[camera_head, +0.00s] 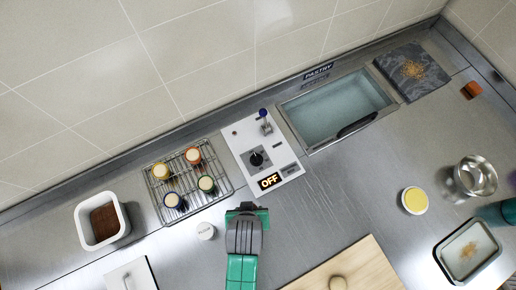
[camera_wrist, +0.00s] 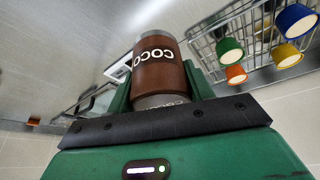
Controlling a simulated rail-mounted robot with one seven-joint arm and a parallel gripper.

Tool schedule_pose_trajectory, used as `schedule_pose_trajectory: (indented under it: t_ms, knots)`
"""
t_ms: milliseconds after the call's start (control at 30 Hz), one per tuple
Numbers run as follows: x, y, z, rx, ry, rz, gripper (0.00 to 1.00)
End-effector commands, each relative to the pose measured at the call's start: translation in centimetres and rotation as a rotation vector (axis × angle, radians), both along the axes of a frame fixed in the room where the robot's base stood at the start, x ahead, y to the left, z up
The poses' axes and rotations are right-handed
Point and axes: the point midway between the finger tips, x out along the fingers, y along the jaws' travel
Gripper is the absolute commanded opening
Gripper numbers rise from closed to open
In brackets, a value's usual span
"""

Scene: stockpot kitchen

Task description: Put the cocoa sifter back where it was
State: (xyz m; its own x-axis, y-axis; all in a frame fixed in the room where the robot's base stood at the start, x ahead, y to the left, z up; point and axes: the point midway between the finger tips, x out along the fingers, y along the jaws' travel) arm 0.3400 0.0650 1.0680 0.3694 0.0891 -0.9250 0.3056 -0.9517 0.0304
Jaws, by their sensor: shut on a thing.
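My gripper (camera_wrist: 160,98) is shut on the cocoa sifter (camera_wrist: 158,62), a metal cylinder with a brown band whose white letters are partly cut off. In the head view my gripper (camera_head: 247,212) is over the counter just below the control panel and right of the wire rack. The sifter is hidden there by my gripper. I cannot tell whether the sifter touches the counter.
The wire rack (camera_head: 218,170) holds several containers with coloured tops. Left is a white bin (camera_head: 124,220) of brown powder. The panel (camera_head: 240,135) reads OFF. A wooden board (camera_head: 370,270) lies lower right.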

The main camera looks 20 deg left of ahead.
Motion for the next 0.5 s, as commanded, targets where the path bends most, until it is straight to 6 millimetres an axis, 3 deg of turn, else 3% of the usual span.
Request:
schedule_pose_trajectory:
  t_ms: [33,100,300,500]
  knots:
    - [-2.2,0.7,-2.4,-0.001,0.007,0.036,0.25]
    - [-5.1,1.9,-4.5,0.001,0.010,0.091,0.25]
    - [-12.1,4.5,-7.9,0.020,0.010,0.212,0.25]
    - [-14.5,5.3,-8.4,0.030,0.008,0.253,0.25]
